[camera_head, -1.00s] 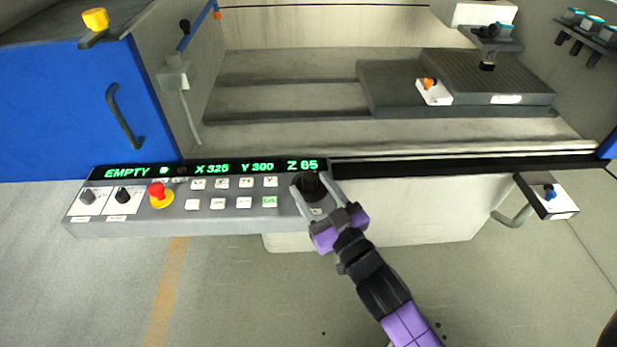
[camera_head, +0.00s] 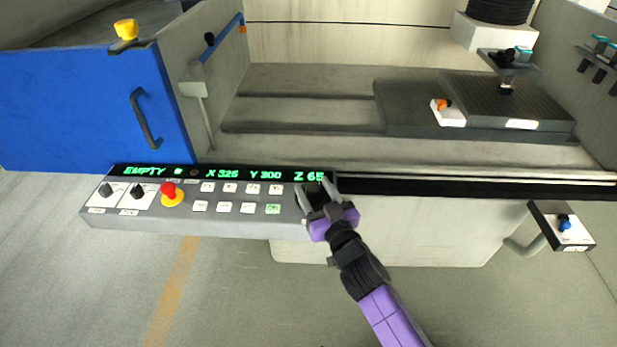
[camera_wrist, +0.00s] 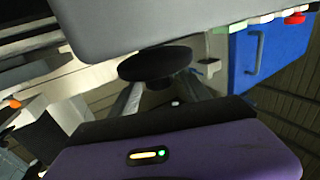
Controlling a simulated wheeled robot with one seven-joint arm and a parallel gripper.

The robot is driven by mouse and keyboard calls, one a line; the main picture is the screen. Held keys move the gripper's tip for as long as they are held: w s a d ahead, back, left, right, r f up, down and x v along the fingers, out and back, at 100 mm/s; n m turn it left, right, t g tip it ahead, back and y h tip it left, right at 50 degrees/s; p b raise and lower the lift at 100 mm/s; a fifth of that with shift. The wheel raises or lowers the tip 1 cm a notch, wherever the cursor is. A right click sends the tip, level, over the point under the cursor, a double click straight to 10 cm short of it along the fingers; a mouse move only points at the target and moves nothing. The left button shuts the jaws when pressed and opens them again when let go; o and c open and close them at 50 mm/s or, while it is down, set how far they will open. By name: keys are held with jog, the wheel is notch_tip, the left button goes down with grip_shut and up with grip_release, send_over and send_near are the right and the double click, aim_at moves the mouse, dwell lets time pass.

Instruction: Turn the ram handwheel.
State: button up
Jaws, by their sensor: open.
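The ram handwheel (camera_head: 315,190) is a small black wheel at the right end of the grey control panel (camera_head: 232,228), just below the Z readout. In the wrist view it shows as a dark disc (camera_wrist: 155,64) on a short stub, close ahead of the purple palm. My gripper (camera_head: 317,186) is open, with one finger on either side of the handwheel. The fingers partly hide the wheel, and I cannot tell whether they touch it. The display (camera_head: 222,172) reads EMPTY, X 325, Y 300 and what looks like Z 65.
A red stop button (camera_head: 169,190), two black knobs and several white keys sit left on the panel. A blue door (camera_head: 90,110) stands at the left. The machine bed (camera_head: 300,110) lies behind. A small box with a blue knob (camera_head: 564,222) juts out at the right. Open floor lies in front.

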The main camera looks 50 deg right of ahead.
jog(key=shift+p+x, duration=0.35)
jog(key=shift+x, duration=1.6)
jog(key=shift+c, duration=0.4)
grip_shut()
